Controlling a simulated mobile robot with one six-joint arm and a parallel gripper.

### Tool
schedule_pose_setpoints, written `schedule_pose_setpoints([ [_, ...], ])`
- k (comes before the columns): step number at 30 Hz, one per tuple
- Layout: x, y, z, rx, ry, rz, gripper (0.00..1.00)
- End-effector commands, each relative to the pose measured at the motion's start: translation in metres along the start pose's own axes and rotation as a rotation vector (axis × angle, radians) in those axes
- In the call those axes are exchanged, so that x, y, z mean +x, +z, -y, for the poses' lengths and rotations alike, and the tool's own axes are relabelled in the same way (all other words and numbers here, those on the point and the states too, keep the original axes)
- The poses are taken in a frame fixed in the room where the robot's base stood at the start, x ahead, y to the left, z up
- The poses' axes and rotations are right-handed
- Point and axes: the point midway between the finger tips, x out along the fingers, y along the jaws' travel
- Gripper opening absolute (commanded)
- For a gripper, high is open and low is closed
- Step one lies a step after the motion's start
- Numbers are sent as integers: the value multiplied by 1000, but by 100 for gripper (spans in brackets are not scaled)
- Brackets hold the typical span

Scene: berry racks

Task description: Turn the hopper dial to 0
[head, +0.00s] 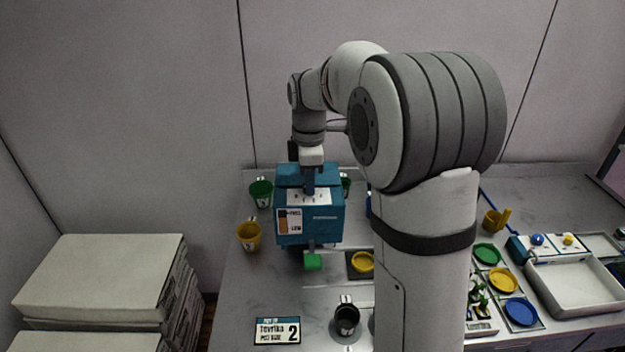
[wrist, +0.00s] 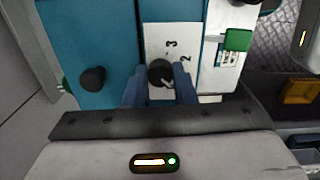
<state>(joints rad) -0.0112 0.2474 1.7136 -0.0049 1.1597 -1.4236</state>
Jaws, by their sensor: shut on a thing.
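The teal hopper (head: 309,226) stands upright at the back of the table. Its dial (wrist: 160,73) is a dark round knob on a white scale plate (wrist: 172,38) on top, with the figures 2 and 3 readable in the wrist view. My gripper (wrist: 160,82) points down onto the hopper's top, its blue fingers shut on the dial from both sides. In the head view my gripper (head: 310,184) hides the dial. The dial's pointer and the figure 0 cannot be made out.
A green block (head: 313,262) sticks out at the hopper's front. Green (head: 261,193) and yellow (head: 249,236) cups stand left of it. A black cup (head: 346,319) and a sign (head: 277,331) are nearer. A white tray (head: 575,289) lies at the right.

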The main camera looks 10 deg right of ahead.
Motion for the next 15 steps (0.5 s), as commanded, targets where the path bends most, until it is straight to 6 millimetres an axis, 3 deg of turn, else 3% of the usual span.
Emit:
schedule_pose_setpoints([
  [15, 1, -2, 1, 352, -5, 4, 1],
])
